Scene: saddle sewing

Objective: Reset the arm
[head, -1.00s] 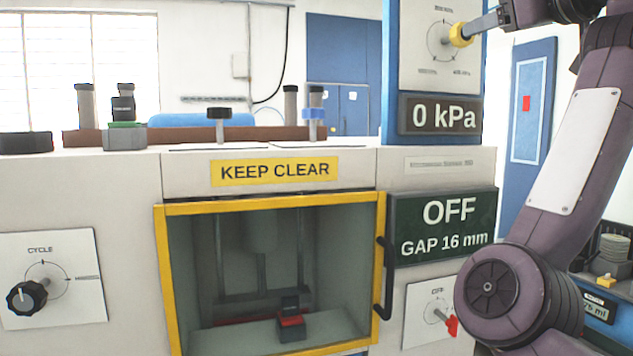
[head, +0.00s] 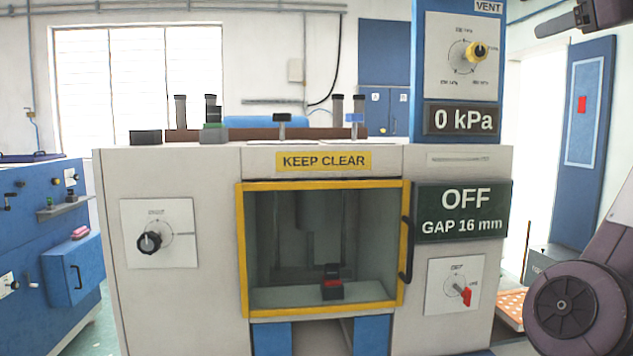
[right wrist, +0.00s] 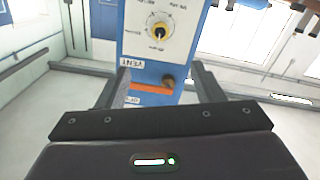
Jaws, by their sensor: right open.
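My right gripper (head: 548,25) shows at the upper right of the head view, apart from the vent panel. In the right wrist view the two fingers (right wrist: 160,82) stand wide apart with nothing between them. My left gripper is not in view.
The press cabinet stands ahead, its yellow-framed window (head: 322,312) closed over a small black and red block (head: 332,288). The green display (head: 461,211) reads OFF, GAP 16 mm. Several small tools stand on top. A blue cabinet (head: 50,235) is at left; a blue door (head: 585,140) is at right.

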